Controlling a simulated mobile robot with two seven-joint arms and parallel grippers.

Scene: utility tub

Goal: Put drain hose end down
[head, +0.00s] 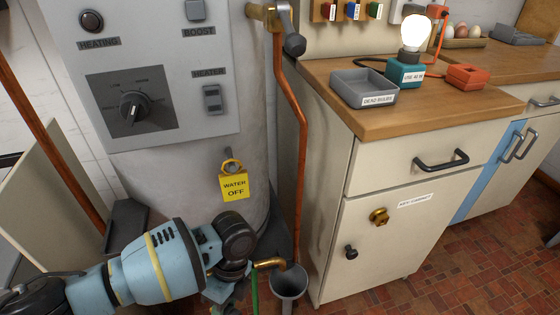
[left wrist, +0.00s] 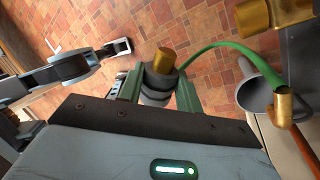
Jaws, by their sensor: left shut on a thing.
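My left gripper (left wrist: 158,85) is shut on the drain hose end (left wrist: 157,92), a grey collar with a brass tip, held between its green fingers above the tiled floor. The green hose (left wrist: 222,47) arches from there to the right, to a brass fitting (left wrist: 284,103). In the head view part of the green hose (head: 254,291) hangs near a brass outlet (head: 269,263); the hose end is hidden there behind my left arm. A grey funnel-shaped drain (head: 288,281) stands right of the hose and also shows in the left wrist view (left wrist: 256,90).
The grey-white boiler (head: 190,165) with a yellow WATER OFF tag (head: 234,186) stands behind my left arm. A copper pipe (head: 300,150) runs down toward the drain. A cream cabinet (head: 370,235) closes in the drain's right side. Open tiled floor (head: 480,255) lies farther right.

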